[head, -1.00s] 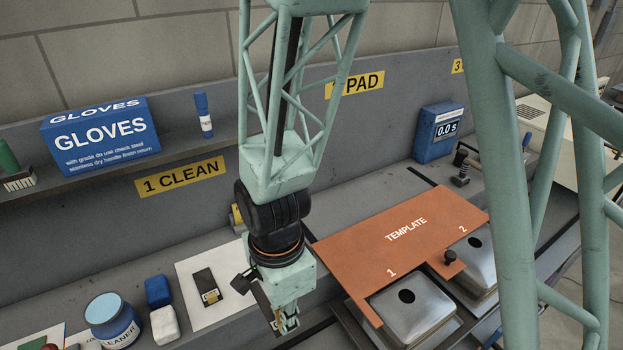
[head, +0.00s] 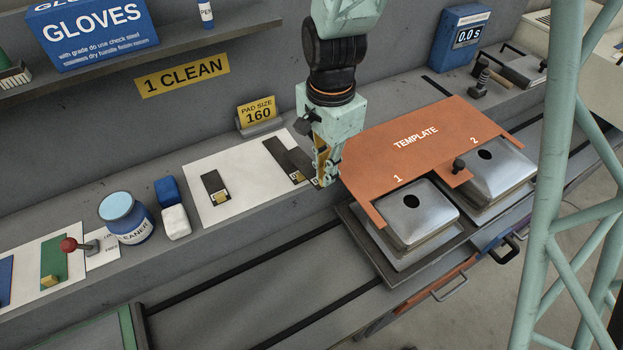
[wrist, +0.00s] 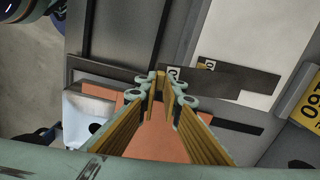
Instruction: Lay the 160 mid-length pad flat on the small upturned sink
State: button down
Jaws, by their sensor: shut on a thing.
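My gripper (head: 322,182) is low over the white sheet's right edge. Its fingertips (wrist: 160,82) are closed at the tagged end of a dark pad (head: 299,160), which also shows in the wrist view (wrist: 220,88). Another dark pad (head: 276,153) lies close on its left, and a shorter one (head: 211,182) lies further left. The tags are too small to read. Two upturned metal sinks, sink 1 (head: 428,222) and sink 2 (head: 510,170), stand at the right, each with a dark hole on top. I cannot tell surely which is smaller.
An orange template (head: 390,150) lies beside and around the sinks, close right of my gripper, with a black knob (head: 459,164). A "PAD SIZE 160" sign (head: 258,112) stands behind the sheet (head: 240,205). A cleaner tin (head: 130,228), sponges (head: 174,222) and a red-knobbed lever (head: 68,244) are left.

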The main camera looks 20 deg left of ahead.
jog(key=shift+n, duration=0.4)
jog(key=w+d, duration=0.2)
jog(key=w, duration=0.1)
jog(key=w+d+b, duration=0.1)
jog(key=w+d, duration=0.1)
jog(key=w, duration=0.2)
jog(key=w+d, duration=0.2)
jog(key=w, duration=0.1)
jog(key=shift+w+b, duration=0.3)
jog(key=shift+b, duration=0.05)
jog(key=shift+n, duration=0.5)
jog(key=w+d, duration=0.3)
jog(key=w+d+b, duration=0.1)
jog(key=w+d, duration=0.1)
jog(key=w, duration=0.1)
jog(key=w+d, duration=0.3)
jog(key=shift+d+r+b, duration=0.35)
jog(key=shift+b, duration=0.05)
jog(key=w+d+r+n+b, duration=0.1)
jog(key=w+d, duration=0.4)
jog(key=d, duration=0.5)
jog(key=w+d+r+b, duration=0.1)
jog(key=w+d+b, duration=0.1)
jog(key=w+d, duration=0.4)
jog(key=d, duration=0.4)
jog(key=shift+n, duration=0.4)
